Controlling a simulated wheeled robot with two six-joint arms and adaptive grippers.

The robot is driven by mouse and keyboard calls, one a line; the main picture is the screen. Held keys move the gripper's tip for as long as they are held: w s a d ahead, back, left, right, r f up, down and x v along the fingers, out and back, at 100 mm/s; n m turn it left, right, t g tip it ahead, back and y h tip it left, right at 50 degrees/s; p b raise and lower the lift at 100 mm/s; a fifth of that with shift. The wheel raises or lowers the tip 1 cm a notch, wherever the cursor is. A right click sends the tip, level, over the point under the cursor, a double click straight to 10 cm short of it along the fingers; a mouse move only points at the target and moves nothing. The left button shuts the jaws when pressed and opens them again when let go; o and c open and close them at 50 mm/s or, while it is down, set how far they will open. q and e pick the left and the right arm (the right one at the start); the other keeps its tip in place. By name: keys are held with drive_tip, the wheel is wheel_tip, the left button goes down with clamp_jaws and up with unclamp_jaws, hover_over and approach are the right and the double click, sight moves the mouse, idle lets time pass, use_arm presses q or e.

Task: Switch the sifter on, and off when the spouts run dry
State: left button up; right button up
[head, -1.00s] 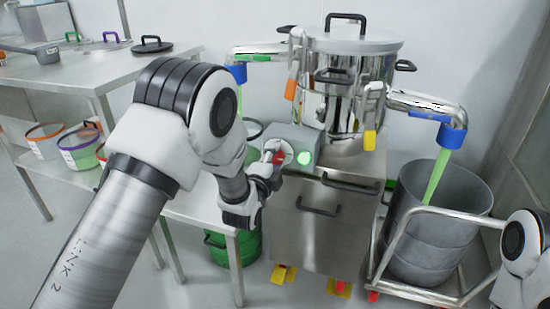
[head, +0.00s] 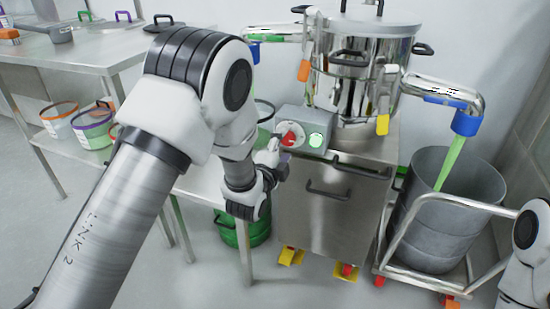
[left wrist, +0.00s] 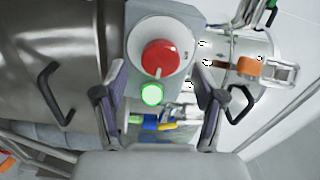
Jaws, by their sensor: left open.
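The sifter (head: 362,62) is a steel drum with a lid, on a steel cabinet. Its grey switch box (head: 303,126) carries a red knob (head: 291,137) and a lit green lamp (head: 317,140). Knob (left wrist: 160,58) and lamp (left wrist: 151,95) also show in the left wrist view. My left gripper (head: 274,152) is open, its fingers (left wrist: 157,76) apart on either side below the knob, not closed on it. A green stream (head: 451,163) falls from the right spout (head: 466,121) into a grey drum (head: 428,235). The left spout (head: 272,37) is partly hidden by my arm. My right gripper is out of view.
A wheeled frame (head: 398,226) holds the grey drum. A steel table (head: 105,58) with pans and lids stands at the left, several buckets on its lower shelf. A green bucket (head: 228,232) is on the floor below the switch box. My right arm shows at the lower right edge.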

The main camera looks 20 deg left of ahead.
use_arm(q)
drive_tip(key=s, duration=0.9)
drive_tip(key=shift+a, duration=0.15)
drive_tip(key=shift+w, duration=0.1)
idle(4.3)
